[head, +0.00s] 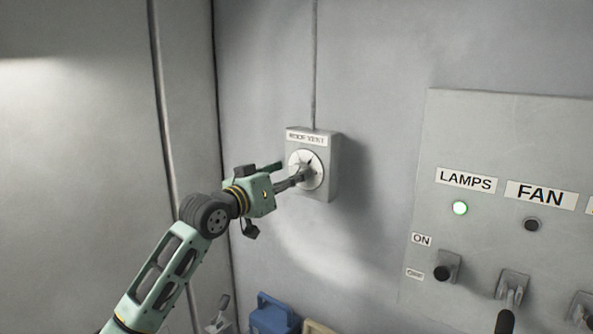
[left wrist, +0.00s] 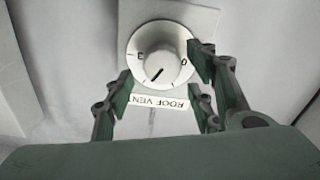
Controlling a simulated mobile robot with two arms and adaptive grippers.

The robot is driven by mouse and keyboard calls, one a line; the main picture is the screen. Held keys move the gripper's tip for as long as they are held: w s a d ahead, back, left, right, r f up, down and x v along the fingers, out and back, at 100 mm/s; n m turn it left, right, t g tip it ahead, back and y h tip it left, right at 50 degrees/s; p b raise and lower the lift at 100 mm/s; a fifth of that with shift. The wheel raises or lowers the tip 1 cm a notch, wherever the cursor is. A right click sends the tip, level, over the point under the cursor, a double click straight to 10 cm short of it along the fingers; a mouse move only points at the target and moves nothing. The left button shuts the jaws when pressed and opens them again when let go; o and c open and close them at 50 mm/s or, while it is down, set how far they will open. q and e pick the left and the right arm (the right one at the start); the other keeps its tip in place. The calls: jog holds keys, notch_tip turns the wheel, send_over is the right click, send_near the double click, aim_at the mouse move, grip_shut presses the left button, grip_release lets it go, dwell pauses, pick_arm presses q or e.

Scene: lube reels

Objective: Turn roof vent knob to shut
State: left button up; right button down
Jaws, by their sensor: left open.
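The roof vent knob (head: 313,169) is a round white dial on a grey wall box (head: 325,183) labelled ROOF VENT. In the left wrist view the knob (left wrist: 160,52) appears upside down, with numbers around its rim and a dark pointer line slanting to the lower left of the picture. My left gripper (head: 285,175) is open in front of the dial. My right gripper is out of view.
A conduit (head: 314,65) runs up from the box. A blue container (head: 272,316) stands below. The wall around the box is clear.

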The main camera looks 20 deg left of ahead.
aim_at(298, 167)
pick_arm(q)
jog(key=shift+p+x, duration=0.4)
jog(key=shift+x, duration=1.3)
jog(key=c, duration=1.1)
